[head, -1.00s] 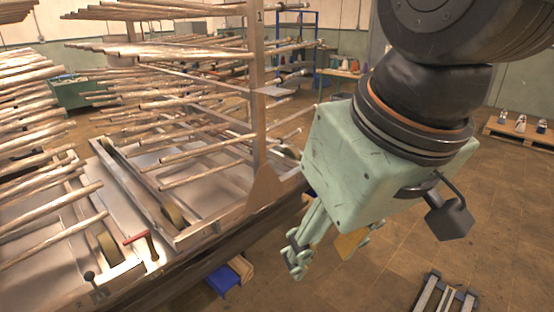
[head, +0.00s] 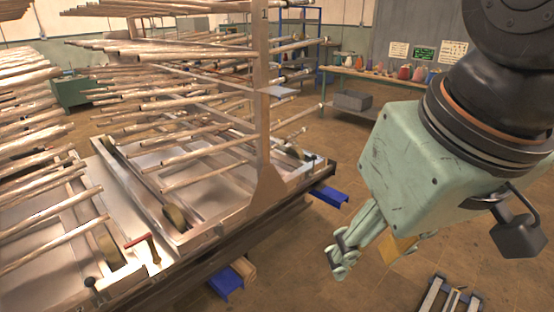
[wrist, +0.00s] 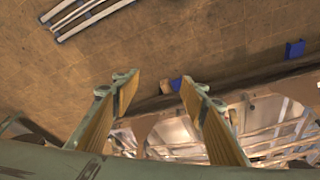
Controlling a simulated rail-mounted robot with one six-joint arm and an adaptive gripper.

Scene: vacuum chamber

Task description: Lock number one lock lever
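A lever with a red handle (head: 137,240) stands on the frame of the metal rack cart (head: 268,190), at the cart's near left part. A black-knobbed lever (head: 90,283) stands left of and nearer than it. I cannot tell which of them is lever number one; a "1" shows high on the cart's upright post. My pale green gripper (head: 368,258) hangs over the floor to the right of the cart, well apart from both levers. In the wrist view my gripper (wrist: 160,86) is open and empty, its two yellow-padded fingers spread. Neither lever can be made out there.
Long metal rods stick out from the cart in several tiers. Blue blocks (head: 226,284) (head: 330,196) sit along the cart's right side. A metal frame (head: 450,298) lies on the floor at lower right. A workbench (head: 395,84) with coloured items stands behind. The floor between is mostly clear.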

